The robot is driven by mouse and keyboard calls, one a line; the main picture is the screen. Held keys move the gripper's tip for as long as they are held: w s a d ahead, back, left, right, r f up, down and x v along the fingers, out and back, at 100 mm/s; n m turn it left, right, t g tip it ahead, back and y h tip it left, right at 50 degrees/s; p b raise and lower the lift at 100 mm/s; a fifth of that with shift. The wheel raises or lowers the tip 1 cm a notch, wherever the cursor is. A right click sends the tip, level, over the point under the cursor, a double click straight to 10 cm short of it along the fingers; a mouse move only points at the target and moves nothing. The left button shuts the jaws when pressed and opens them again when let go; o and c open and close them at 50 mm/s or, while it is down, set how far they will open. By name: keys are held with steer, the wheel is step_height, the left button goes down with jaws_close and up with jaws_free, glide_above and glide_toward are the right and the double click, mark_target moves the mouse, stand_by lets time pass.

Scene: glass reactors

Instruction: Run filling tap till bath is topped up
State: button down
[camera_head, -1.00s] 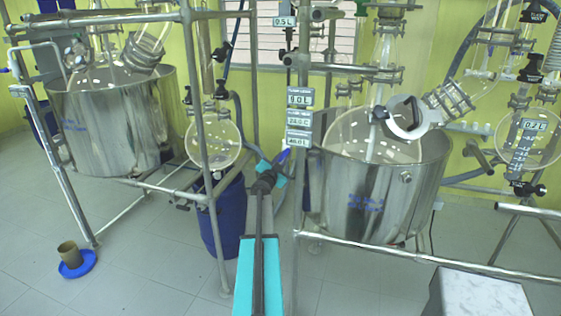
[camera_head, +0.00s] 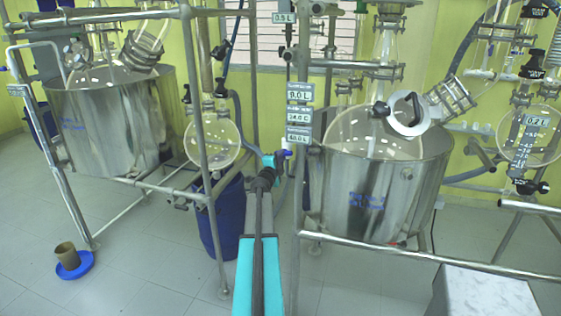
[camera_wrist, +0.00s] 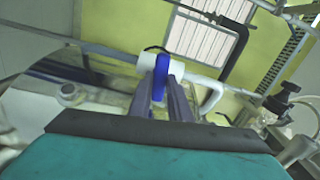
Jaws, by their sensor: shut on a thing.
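The right steel bath (camera_head: 372,205) stands under a glass reactor with a round flask inside it. A small blue tap handle (camera_head: 288,153) sits left of this bath's rim, beside the display labels. In the wrist view the blue handle (camera_wrist: 161,76) stands on a white tap body (camera_wrist: 148,64) with a white spout (camera_wrist: 212,95). My gripper (camera_head: 278,157) is at the handle. In the wrist view its fingers (camera_wrist: 164,88) are shut on the blue handle. The water level in the bath cannot be made out.
Small display labels (camera_head: 299,115) hang on the upright, with small readings. A second steel bath (camera_head: 108,120) stands at the left. A blue drum (camera_head: 222,215) is behind my arm. A steel rail (camera_head: 430,258) crosses before the right bath.

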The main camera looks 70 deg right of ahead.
steer(key=shift+d+r+m+b, duration=0.15)
steer(key=shift+m+b, duration=0.15)
steer(key=shift+m, duration=0.6)
steer(key=c, duration=1.6)
jaws_free()
steer(key=shift+c, duration=0.2)
steer(key=a+b, duration=0.2)
steer(key=a, duration=1.2)
steer(key=shift+s, duration=0.4)
